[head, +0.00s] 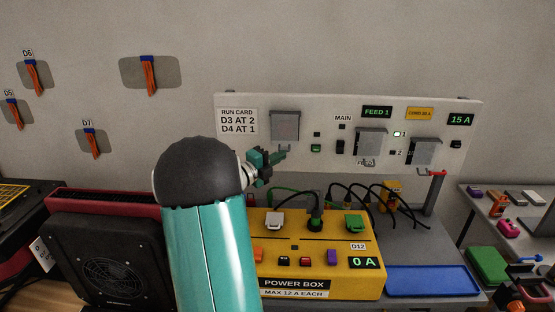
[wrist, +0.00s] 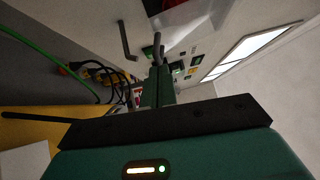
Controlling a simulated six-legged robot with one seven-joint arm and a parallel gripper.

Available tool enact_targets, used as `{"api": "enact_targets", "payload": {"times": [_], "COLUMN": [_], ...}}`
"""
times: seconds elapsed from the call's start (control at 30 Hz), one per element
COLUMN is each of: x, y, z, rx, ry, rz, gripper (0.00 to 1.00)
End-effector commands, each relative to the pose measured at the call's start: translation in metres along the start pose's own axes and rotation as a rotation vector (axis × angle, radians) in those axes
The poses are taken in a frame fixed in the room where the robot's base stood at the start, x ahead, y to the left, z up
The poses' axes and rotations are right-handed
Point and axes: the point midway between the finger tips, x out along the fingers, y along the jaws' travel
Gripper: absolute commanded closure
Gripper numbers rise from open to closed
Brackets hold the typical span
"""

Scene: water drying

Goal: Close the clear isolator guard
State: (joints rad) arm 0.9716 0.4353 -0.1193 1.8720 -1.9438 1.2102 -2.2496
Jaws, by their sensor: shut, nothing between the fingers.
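On the upright panel (head: 235,155) I see several grey, partly see-through covers: a left one (head: 285,125), a middle one (head: 370,141) under FEED 1, and a right one (head: 424,151). None is labelled as the isolator guard, so I cannot tell which it is. The middle and right covers look tilted out from the panel. My gripper (head: 281,155) is shut and empty, just below the left cover. In the wrist view my gripper (wrist: 157,60) points at the panel, beside a dark bent bar (wrist: 125,40). Contact with the cover cannot be told.
A yellow power box (head: 320,262) with plugs and black cables (head: 385,205) stands below the panel. A blue tray (head: 428,281) lies to its right and a black fan unit (head: 100,255) to the left.

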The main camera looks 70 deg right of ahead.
Motion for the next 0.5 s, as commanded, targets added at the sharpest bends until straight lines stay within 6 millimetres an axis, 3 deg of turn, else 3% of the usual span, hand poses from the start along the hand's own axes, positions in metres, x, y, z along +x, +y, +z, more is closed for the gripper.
{"api": "enact_targets", "payload": {"times": [0.5], "x": [0.01], "y": [0.01], "z": [0.011], "rx": [0.097], "ry": [-0.001], "rz": [-0.098], "gripper": [1.0]}}
